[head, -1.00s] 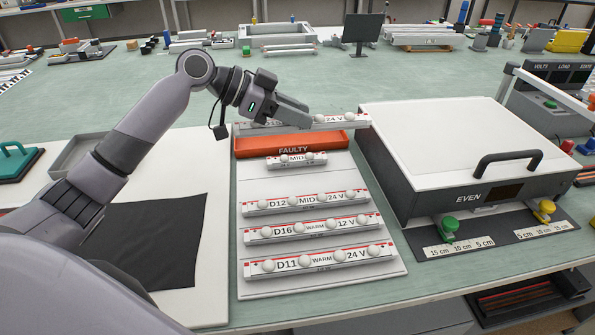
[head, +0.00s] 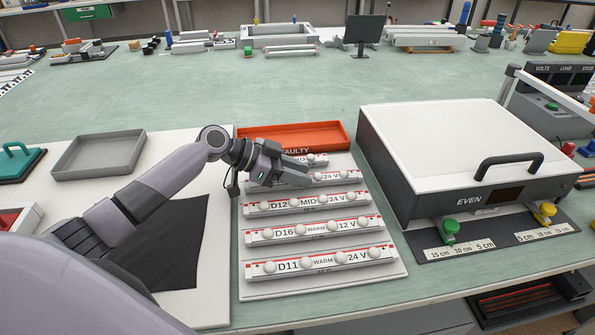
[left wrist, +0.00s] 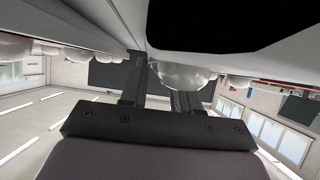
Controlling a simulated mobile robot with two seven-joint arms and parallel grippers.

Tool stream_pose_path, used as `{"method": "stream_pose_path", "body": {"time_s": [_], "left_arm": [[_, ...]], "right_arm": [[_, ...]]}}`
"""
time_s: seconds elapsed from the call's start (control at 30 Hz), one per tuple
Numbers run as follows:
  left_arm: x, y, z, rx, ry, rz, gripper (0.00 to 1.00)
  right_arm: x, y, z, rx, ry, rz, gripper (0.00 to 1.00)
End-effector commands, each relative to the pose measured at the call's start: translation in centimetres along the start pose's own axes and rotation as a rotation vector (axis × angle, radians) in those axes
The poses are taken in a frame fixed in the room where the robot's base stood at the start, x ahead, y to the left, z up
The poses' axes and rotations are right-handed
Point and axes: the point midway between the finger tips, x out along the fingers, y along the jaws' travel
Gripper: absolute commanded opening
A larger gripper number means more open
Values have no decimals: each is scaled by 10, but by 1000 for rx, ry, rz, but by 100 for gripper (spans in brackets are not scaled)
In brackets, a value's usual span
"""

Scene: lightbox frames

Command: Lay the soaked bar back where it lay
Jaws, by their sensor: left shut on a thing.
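My left gripper (head: 300,176) is shut on a white light bar (head: 335,177) with round bulbs and a "24 V" label. It holds the bar low over the upper part of the white board (head: 398,262), between the short MID bar and the D12 bar; the gripper hides the bar's middle. I cannot tell whether the bar touches the board. In the left wrist view a bulb (left wrist: 182,76) shows close by the jaws. The short MID bar (head: 318,159) is partly hidden. Bars D12 (head: 345,200), D16 (head: 318,229) and D11 (head: 322,260) lie in rows below. My right gripper is out of view.
An orange FAULTY tray (head: 330,127) stands just behind the board. A large white-lidded box (head: 440,130) marked EVEN stands at the right. A grey tray (head: 98,152) and a black cloth (head: 180,240) lie at the left.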

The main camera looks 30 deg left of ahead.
Motion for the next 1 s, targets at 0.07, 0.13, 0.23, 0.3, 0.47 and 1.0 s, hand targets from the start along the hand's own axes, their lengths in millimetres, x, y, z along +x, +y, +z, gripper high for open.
{"method": "stream_pose_path", "body": {"time_s": [0.07, 0.13, 0.23, 0.3, 0.47, 1.0], "left_arm": [[0, 0, -1, 1, 1, -1, 0], [0, 0, 0, 1, 1, 0, 0], [0, 0, 1, 0, 0, 0, 41], [0, 0, 1, 0, 0, 0, 57], [0, 0, 1, 0, 0, 0, 57], [-66, 0, 2, 2, -4, -3, 57]], "right_arm": [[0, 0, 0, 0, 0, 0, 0], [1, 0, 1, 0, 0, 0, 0], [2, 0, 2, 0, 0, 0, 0], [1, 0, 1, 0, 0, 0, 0], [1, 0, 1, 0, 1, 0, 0], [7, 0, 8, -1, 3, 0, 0]]}}
